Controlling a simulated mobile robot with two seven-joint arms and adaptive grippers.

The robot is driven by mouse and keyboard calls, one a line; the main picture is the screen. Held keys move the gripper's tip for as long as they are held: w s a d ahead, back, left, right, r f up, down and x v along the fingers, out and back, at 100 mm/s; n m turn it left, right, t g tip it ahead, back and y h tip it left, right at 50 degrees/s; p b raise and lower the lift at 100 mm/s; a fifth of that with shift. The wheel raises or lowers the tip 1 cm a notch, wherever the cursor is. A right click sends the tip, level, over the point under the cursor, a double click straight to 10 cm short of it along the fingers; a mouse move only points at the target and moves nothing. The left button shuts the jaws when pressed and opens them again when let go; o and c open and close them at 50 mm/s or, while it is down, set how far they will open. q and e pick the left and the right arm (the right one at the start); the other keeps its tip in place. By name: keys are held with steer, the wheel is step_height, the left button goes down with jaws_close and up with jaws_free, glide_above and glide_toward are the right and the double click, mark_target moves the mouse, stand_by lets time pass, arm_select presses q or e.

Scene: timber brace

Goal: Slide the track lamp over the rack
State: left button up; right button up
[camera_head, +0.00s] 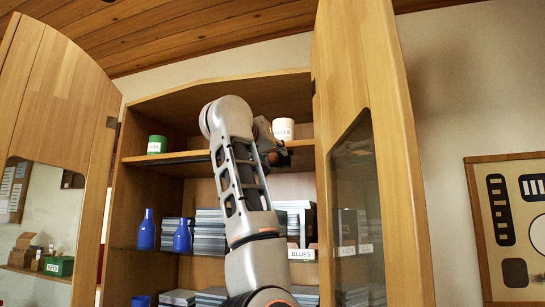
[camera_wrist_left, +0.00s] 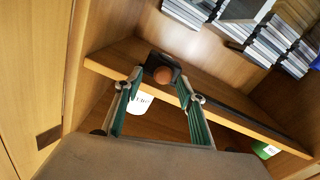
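The track lamp (camera_head: 274,158), dark with a brown-orange round face, is at the front edge of the upper shelf, right of its middle. It also shows in the left wrist view (camera_wrist_left: 162,74). A dark rail (camera_wrist_left: 240,118) runs along that edge. My left gripper (camera_wrist_left: 160,76) has its fingertips on either side of the lamp; whether they press on it is unclear. In the head view my left arm hides most of this gripper. Disc rows stand on the lower shelf, one with a BLUES label (camera_head: 302,254); which one is the rack I cannot tell. My right gripper is not in view.
Blue bottles (camera_head: 146,230) stand below. Cabinet doors (camera_head: 352,90) are open on both sides.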

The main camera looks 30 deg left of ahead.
arm_select(q)
steer(key=v, duration=0.5)
steer(key=shift+s, duration=0.15)
steer(key=shift+f, duration=0.1)
stand_by(0.3)
